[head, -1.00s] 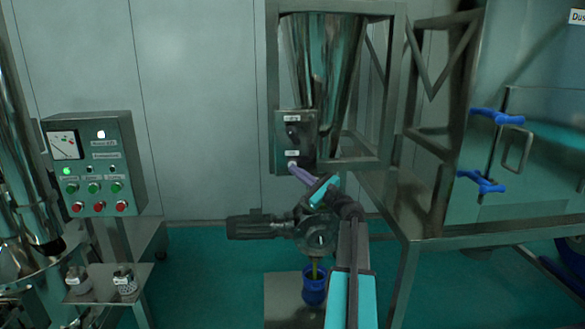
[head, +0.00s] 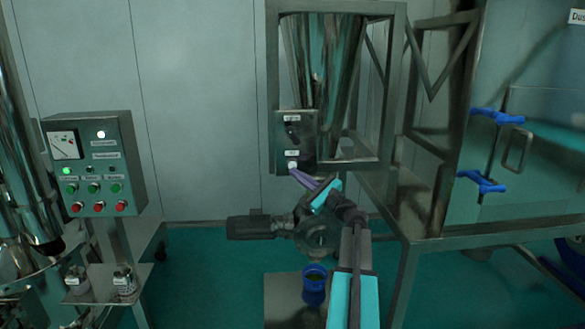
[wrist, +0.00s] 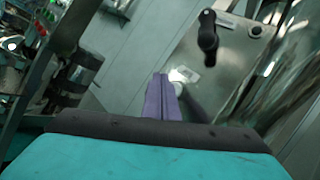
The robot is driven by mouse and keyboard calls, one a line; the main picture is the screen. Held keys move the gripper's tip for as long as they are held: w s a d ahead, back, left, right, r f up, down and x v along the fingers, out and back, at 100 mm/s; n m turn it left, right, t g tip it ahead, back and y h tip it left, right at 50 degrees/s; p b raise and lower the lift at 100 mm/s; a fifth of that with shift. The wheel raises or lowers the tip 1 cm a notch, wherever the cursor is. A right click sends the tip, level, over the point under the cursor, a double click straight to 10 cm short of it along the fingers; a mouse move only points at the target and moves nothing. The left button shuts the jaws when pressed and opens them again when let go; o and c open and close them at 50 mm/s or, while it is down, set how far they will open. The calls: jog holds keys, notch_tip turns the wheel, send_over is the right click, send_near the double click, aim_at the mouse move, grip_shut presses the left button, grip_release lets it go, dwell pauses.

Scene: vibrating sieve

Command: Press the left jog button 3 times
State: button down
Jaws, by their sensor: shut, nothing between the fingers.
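A steel control box (head: 309,150) hangs on the hopper frame, with a black rotary switch (head: 292,132) above and a round white button (head: 292,165) below. Their small labels are too blurred to read. My gripper (head: 296,173) has its purple fingers shut and empty, with the tips just below and right of the white button in the head view. In the wrist view, the fingertips (wrist: 162,78) point toward the box face beside a pale round spot (wrist: 180,74), apparently the button. A small gap seems to show between them.
A blue container (head: 314,288) stands under the valve (head: 316,238) below the hopper. A panel with lit lamps and several buttons (head: 96,165) stands at left. Steel frame posts (head: 388,85) rise right of the box.

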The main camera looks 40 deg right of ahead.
jog(key=shift+s+a, duration=0.85)
jog(key=shift+s, duration=0.1)
dwell(0.3)
